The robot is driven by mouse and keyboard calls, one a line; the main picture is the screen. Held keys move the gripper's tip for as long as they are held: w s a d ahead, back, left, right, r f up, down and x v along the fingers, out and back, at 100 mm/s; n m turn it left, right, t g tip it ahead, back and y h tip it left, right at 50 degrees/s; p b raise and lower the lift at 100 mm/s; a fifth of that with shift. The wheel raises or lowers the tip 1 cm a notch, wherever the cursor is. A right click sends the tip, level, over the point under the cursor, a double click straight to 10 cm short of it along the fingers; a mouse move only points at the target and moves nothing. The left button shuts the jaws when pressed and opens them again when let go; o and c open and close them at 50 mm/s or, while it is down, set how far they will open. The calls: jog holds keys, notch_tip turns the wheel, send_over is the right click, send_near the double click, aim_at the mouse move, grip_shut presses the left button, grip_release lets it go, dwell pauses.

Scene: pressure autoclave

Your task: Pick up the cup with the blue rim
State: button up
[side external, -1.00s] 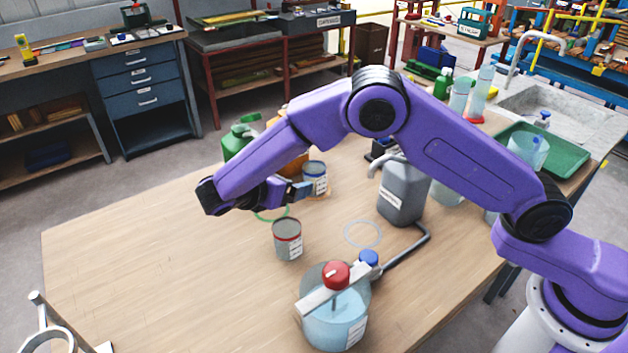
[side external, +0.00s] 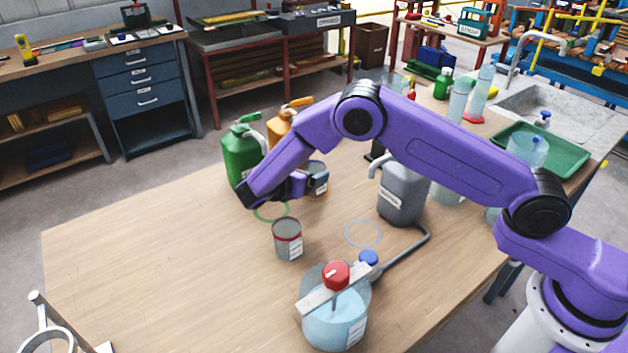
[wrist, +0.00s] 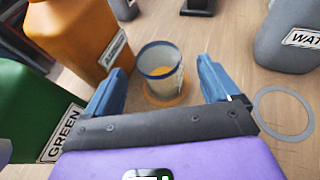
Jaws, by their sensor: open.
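In the side view the cup (side external: 316,178) is partly hidden behind my gripper. My gripper (wrist: 160,82) is open, its two blue fingers on either side of the near space, with the cup between and just beyond them; I cannot tell whether they touch it. In the side view my gripper (side external: 312,184) is low over the table beside the cup.
A green jug (side external: 241,155) and an orange jug (side external: 284,127) stand behind and left. A grey jug (side external: 402,192) is to the right, and a clear vessel with a red knob (side external: 336,315) is nearer. The table's left front is clear.

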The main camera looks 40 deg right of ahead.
aim_at(319, 165)
jog(key=shift+x, duration=2.9)
jog(key=shift+w+a, duration=0.1)
jog(key=c, duration=1.2)
jog(key=shift+r, duration=0.1)
